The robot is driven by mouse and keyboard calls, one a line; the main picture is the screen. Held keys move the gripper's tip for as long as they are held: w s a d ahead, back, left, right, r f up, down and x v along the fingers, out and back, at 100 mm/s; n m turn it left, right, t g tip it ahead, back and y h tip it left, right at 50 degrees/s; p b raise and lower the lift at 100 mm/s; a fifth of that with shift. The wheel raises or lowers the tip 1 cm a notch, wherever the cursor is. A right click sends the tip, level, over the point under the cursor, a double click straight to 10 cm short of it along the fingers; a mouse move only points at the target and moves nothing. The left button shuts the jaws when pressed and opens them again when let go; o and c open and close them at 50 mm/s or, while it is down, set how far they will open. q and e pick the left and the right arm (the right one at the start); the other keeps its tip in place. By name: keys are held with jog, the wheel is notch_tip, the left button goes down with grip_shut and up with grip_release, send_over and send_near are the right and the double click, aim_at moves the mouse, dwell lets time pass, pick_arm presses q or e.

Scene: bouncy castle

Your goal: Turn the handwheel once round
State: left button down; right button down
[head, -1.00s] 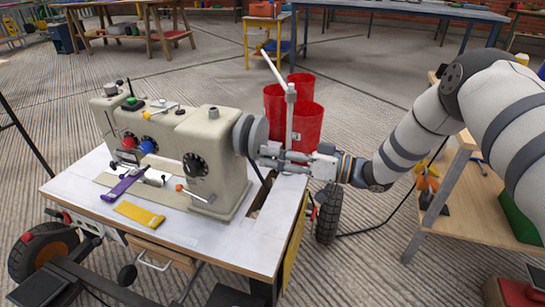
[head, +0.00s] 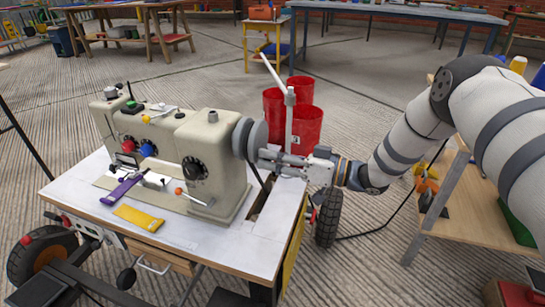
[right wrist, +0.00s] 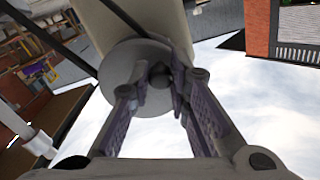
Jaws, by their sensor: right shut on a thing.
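The handwheel (head: 250,137) is a grey disc on the right end of the cream sewing machine (head: 210,165). It also shows in the right wrist view as a round grey disc (right wrist: 122,75) with a small dark knob (right wrist: 159,76) near its edge. My right gripper (head: 264,156) reaches in from the right at the wheel's lower part. In the right wrist view its two fingers (right wrist: 158,100) close in around the knob, with their tips at it. The exact contact is partly hidden. My left gripper is not in view.
The machine sits on a white-topped table (head: 262,242). A purple strip (head: 121,191) and a yellow strip (head: 138,217) lie in front. A wooden shelf (head: 470,200) stands at right.

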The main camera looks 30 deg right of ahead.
aim_at(266, 141)
jog(key=shift+w+d+r+n+p, duration=0.1)
jog(key=shift+w+d+n+p, duration=0.55)
jog(key=shift+n, duration=3.15)
jog(key=shift+w+d+f+n+p, duration=0.1)
jog(key=shift+w+d+n+p, duration=0.6)
jog(key=shift+n, duration=3.1)
jog(key=shift+w+d+r+n+p, duration=0.1)
jog(key=shift+w+d+n+p, duration=0.55)
jog(key=shift+n, duration=3.15)
jog(key=shift+s+d, duration=0.15)
jog(key=c, duration=1.5)
grip_release()
jog(key=v, duration=1.2)
